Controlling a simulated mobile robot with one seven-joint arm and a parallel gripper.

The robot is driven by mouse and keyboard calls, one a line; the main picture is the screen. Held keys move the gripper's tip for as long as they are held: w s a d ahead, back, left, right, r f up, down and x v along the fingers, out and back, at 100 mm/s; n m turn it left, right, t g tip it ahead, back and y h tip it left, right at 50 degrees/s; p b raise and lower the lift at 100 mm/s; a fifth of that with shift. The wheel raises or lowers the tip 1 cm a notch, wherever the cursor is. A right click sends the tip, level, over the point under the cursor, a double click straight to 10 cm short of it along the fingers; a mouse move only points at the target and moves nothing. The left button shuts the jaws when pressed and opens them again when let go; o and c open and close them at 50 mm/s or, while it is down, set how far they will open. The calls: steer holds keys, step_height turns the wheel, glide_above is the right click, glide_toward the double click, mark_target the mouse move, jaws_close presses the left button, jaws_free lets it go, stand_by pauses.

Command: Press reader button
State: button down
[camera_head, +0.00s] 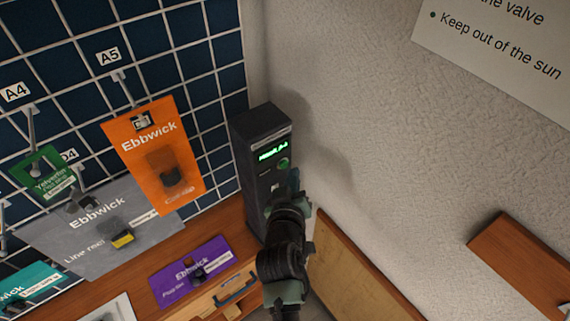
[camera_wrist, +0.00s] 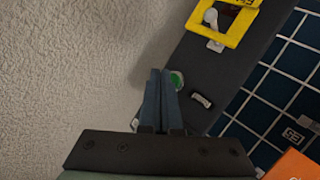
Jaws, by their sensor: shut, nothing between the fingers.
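The reader is a tall dark box (camera_head: 250,150) standing against the wall in the head view, with a lit green display (camera_head: 272,151) near its top. Its round green button (camera_head: 283,163) is just below the display. My gripper (camera_head: 294,180) is shut and empty, in front of the reader, with its tips close to the button. In the wrist view the shut fingertips (camera_wrist: 161,74) lie beside the green button (camera_wrist: 177,80) and partly cover it. I cannot tell whether they touch it. The reader's dark face (camera_wrist: 207,75) runs diagonally there.
A blue grid panel (camera_head: 213,75) with hanging packets, including an orange Ebbwick packet (camera_head: 150,150), stands left of the reader. A purple packet (camera_head: 190,270) lies on the wooden surface. A yellow frame (camera_wrist: 238,38) sits on the dark face in the wrist view.

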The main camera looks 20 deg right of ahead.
steer(key=shift+w, duration=0.15)
steer(key=shift+w+a+b, duration=0.15)
steer(key=shift+w+b, duration=0.15)
steer(key=shift+w+a+b, duration=0.2)
steer(key=shift+w+b, duration=0.15)
steer(key=shift+w, duration=0.1)
stand_by(0.6)
steer(key=shift+s, duration=0.1)
steer(key=shift+s+d+p, duration=0.35)
steer(key=shift+s+p, duration=0.2)
steer(key=shift+s, duration=0.25)
steer(key=s+p, duration=0.1)
steer(key=s+d+p, duration=0.1)
steer(key=s, duration=0.1)
steer(key=s+p, duration=0.1)
steer(key=shift+s+d, duration=0.35)
